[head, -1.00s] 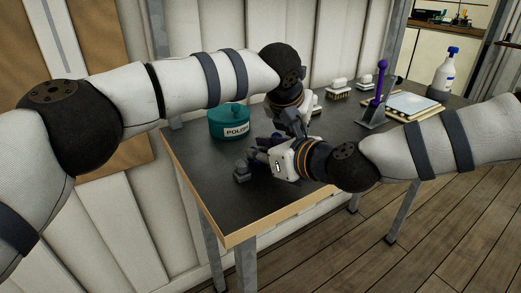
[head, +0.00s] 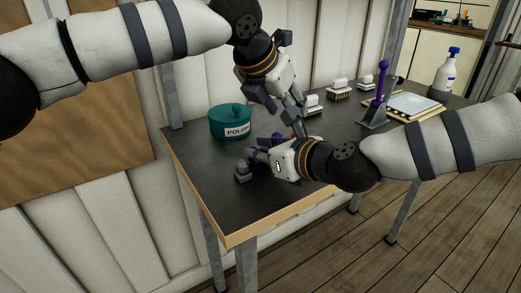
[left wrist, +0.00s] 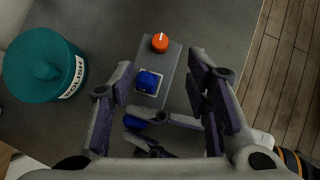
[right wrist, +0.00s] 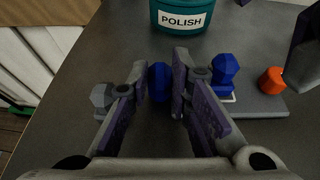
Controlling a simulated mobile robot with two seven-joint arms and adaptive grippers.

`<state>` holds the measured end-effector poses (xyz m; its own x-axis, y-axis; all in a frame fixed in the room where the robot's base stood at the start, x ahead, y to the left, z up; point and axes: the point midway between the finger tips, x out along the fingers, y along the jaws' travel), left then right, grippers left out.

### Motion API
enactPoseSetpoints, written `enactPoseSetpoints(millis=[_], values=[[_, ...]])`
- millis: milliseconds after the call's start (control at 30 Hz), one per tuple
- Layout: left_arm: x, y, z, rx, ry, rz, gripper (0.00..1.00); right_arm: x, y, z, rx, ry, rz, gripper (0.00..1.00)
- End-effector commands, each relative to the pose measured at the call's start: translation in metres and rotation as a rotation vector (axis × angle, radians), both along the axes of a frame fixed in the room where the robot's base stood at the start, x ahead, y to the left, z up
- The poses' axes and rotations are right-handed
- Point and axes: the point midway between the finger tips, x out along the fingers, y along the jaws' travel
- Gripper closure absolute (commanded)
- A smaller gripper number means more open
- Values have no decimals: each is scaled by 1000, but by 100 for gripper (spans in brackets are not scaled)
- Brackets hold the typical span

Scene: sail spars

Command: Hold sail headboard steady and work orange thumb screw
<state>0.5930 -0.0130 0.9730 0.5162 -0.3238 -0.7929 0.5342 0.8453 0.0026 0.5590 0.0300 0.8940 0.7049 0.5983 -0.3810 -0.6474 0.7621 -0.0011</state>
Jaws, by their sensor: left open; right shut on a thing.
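The sail headboard is a flat grey plate (left wrist: 172,65) on the dark table. The orange thumb screw (left wrist: 160,42) stands at one end of it, and also shows in the right wrist view (right wrist: 270,80). A faceted blue knob (left wrist: 147,82) on a white-edged square sits beside the screw. My right gripper (right wrist: 158,88) is shut on a second blue knob (right wrist: 158,76), low over the table. My left gripper (left wrist: 160,88) is open and empty above the plate, pointing down, its fingers apart on either side of the knob and short of the screw. The gripped knob's base is hidden.
A teal polish tin (head: 230,121) stands behind and left of the grippers. A small grey piece (right wrist: 103,95) is beside my right gripper's left finger. The table's front left is clear.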

Motion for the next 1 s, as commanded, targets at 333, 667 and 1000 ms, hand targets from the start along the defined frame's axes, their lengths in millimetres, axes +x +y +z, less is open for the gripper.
enactPoseSetpoints(millis=[333, 667, 1000], values=[[-17, 10, 23, -1, 3, 0, 56, -2, -2, -8, -4, 16, -1, 100], [-16, 10, 23, 0, 2, 0, 56, -1, -2, -7, -4, 14, -1, 57], [-17, 10, 24, 0, 1, -1, 56, -11, -11, 2, 0, 9, -2, 57]])
